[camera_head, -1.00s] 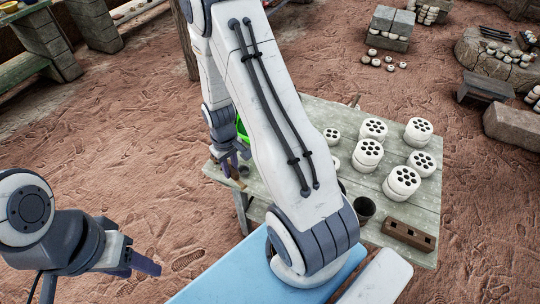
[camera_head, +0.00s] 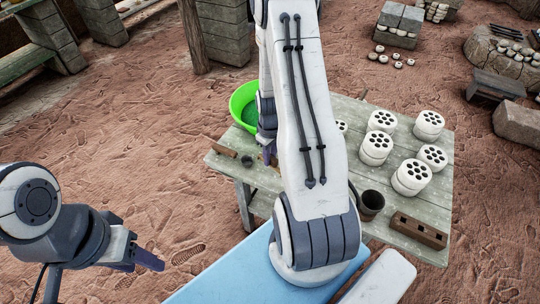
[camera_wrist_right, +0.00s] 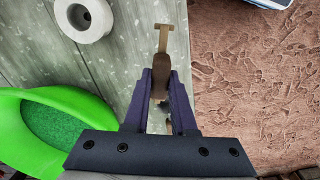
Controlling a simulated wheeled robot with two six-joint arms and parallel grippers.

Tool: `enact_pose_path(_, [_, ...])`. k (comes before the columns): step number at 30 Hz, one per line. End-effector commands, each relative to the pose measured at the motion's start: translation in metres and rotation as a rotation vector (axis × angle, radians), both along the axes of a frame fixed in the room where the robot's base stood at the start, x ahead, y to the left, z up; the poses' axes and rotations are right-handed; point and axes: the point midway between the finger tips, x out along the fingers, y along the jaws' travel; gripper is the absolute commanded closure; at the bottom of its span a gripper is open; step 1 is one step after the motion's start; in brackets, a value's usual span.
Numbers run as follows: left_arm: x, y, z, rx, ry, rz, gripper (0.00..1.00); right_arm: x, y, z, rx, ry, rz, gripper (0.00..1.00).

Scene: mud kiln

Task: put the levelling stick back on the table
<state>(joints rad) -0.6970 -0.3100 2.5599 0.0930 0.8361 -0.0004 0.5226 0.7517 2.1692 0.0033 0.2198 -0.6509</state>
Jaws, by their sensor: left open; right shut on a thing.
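The levelling stick (camera_wrist_right: 162,72) is between my right fingers in the right wrist view. It has a brown body and a paler T-shaped end pointing away from the gripper. My right gripper (camera_wrist_right: 160,100) is shut on it, over the edge of the grey-green table (camera_wrist_right: 40,68). I cannot tell whether the stick touches the tabletop. In the head view my right gripper (camera_head: 267,142) is at the table's left end, and the stick is mostly hidden by my arm. My left gripper (camera_head: 143,262) is open and empty over the ground, left of the table.
A brown block (camera_head: 227,150) and small dark cup (camera_head: 246,161) are near that end. Several white perforated cylinders (camera_head: 376,147), a dark cup (camera_head: 371,201) and a brown holed block (camera_head: 419,230) occupy the right part.

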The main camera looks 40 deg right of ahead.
Motion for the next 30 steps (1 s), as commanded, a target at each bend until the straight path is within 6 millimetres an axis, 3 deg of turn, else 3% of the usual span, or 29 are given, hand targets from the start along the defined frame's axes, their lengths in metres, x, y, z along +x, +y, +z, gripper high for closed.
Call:
enact_pose_path(6, [0.0, 0.0, -0.022, 0.0, 0.0, 0.0, 0.5, 0.0, 0.0, -0.024, 0.0, 0.0, 0.0, 1.0])
enact_pose_path(15, [0.0, 0.0, -0.038, 0.0, 0.0, 0.0, 0.5, 0.0, 0.0, -0.046, 0.0, 0.001, 0.0, 1.0])
enact_pose_path(30, [0.0, 0.0, -0.039, 0.0, 0.0, 0.0, 0.5, 0.0, 0.0, -0.049, 0.0, 0.0, 0.0, 1.0])
